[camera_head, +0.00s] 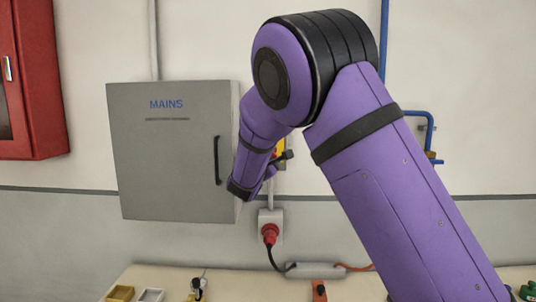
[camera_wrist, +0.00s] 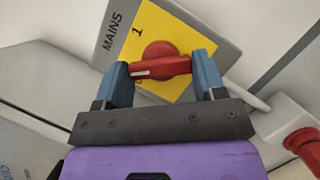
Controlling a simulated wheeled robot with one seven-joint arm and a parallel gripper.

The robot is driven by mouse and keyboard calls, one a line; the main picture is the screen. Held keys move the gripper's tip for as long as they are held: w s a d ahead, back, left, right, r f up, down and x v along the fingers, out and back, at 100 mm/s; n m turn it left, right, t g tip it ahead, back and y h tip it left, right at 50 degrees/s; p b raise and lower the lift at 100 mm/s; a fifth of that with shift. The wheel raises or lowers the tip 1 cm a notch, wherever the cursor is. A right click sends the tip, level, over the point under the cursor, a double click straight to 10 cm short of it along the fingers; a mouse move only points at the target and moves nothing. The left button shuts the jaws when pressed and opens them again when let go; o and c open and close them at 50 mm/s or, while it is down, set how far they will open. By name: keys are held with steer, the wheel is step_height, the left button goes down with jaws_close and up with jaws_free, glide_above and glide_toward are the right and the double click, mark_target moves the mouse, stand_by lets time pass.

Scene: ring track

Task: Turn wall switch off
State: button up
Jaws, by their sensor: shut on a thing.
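The wall switch is a grey box with a yellow plate (camera_wrist: 178,36) marked "MAINS" and "1". Its red rotary handle (camera_wrist: 172,67) lies across the plate in the wrist view, with a white mark near its left end. My gripper (camera_wrist: 160,63) has one blue finger at each end of the handle and is shut on it. A second mark on the plate, left of the handle, is mostly hidden by it.
A grey "MAINS" cabinet (camera_head: 165,165) with a black handle stands on the wall just left of the switch. A red plug (camera_head: 269,234) sits in a socket below. A red cabinet (camera_head: 32,75) hangs at far left. Blue pipes (camera_head: 432,130) run at right.

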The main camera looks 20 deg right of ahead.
steer(key=shift+s+d+f+n+t+y, duration=0.1)
steer(key=shift+n+t+y, duration=0.7)
steer(key=shift+n, duration=1.55)
steer(key=shift+w+d+f+n+t+y, duration=0.1)
steer(key=shift+n+t+y, duration=0.75)
steer(key=shift+n, duration=1.45)
steer(key=shift+s+d+n+t+y, duration=0.1)
steer(key=shift+n+t+y, duration=0.7)
steer(key=shift+n, duration=1.55)
steer(key=shift+n+y, duration=0.3)
steer(key=shift+y, duration=0.05)
steer(key=o, duration=0.9)
steer(key=shift+a, duration=0.1)
steer(key=v, duration=1)
steer(key=shift+s+a, duration=0.1)
steer(key=shift+s, duration=0.25)
